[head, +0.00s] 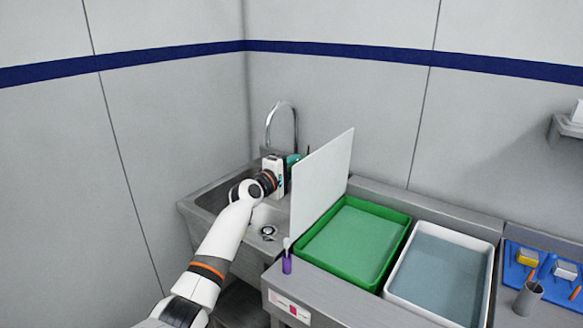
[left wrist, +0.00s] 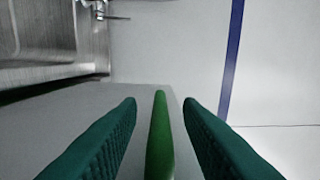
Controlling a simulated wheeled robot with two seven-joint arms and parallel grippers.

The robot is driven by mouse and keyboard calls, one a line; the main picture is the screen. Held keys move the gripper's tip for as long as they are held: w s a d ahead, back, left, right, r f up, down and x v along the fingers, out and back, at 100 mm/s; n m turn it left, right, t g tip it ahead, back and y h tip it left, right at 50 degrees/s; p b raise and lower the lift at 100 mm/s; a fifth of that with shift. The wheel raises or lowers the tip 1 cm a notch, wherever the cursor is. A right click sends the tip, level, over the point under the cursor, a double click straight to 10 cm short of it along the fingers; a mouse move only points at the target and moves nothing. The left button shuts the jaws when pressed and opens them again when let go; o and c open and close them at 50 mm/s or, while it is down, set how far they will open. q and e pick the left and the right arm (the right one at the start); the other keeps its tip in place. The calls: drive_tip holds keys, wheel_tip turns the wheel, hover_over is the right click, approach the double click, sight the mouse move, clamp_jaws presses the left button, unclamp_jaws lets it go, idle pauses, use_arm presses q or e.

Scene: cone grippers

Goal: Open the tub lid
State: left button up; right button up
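The green tub (head: 403,232) sits in the counter, its inside showing a flat grey-green surface. The tub lid (head: 322,178), a pale grey panel, stands about upright along the tub's left side. My left gripper (head: 294,160) is on the sink side of the lid, near its upper part; the lid partly hides its fingertips. In the left wrist view, its two green fingers (left wrist: 160,115) are apart, with a green bar (left wrist: 160,140), perhaps the lid's handle, between them and visible gaps on both sides. My right gripper is not in view.
A steel sink (head: 205,203) with a tall faucet (head: 283,106) lies left of the lid. A white tub (head: 440,314) is right of the green one. A purple bottle (head: 287,263) stands by the lid's front corner. A blue tray (head: 515,258) and metal cup (head: 528,298) are far right.

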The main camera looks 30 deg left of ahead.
use_arm(q)
drive_tip(key=shift+s, duration=0.1)
drive_tip(key=shift+s+f, duration=0.1)
drive_tip(key=shift+s, duration=0.25)
drive_tip(key=s, duration=1.1)
drive_tip(key=shift+a+b, duration=0.2)
drive_tip(key=shift+b, duration=0.25)
drive_tip(key=shift+s, duration=0.1)
